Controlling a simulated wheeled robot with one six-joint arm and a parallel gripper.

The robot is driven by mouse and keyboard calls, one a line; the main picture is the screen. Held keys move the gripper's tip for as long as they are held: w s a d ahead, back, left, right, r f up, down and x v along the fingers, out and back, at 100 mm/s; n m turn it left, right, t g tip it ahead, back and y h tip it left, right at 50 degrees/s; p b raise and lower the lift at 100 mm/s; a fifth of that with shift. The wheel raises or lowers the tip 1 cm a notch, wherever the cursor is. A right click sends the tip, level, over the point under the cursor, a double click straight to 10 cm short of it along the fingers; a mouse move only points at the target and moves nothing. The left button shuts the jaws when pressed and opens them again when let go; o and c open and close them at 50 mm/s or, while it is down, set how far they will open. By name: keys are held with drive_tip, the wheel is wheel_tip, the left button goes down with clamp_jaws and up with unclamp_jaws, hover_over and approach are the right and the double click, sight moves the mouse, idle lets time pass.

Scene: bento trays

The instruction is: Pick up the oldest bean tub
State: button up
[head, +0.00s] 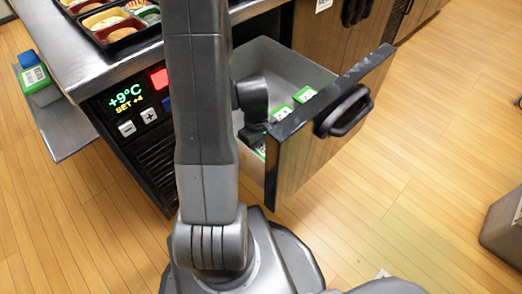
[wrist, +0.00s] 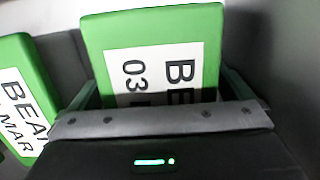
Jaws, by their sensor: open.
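Several green-lidded tubs with white labels stand in the open drawer (head: 318,76); two show in the head view, a nearer tub (head: 281,113) and a farther tub (head: 304,94). In the wrist view a green bean tub (wrist: 150,28) with a label reading "BE" and "03", the rest cut off, lies between the fingers of my gripper (wrist: 160,90). My gripper is open, with one finger at each side of this tub. A second green tub (wrist: 18,95), its label reading "BEA" and "MAR", is to the left. In the head view my arm hides part of the drawer.
The drawer front (head: 330,130) with its black handle (head: 345,112) stands out into the room. A counter above holds a food tray (head: 97,39). A display (head: 126,95) reads +9°C, SET +4. A green and blue item (head: 35,76) sits on a side shelf.

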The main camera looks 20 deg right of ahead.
drive_tip(key=shift+c, duration=0.4)
drive_tip(key=shift+r, duration=0.1)
drive_tip(key=c, duration=1.2)
drive_tip(key=shift+o, duration=0.2)
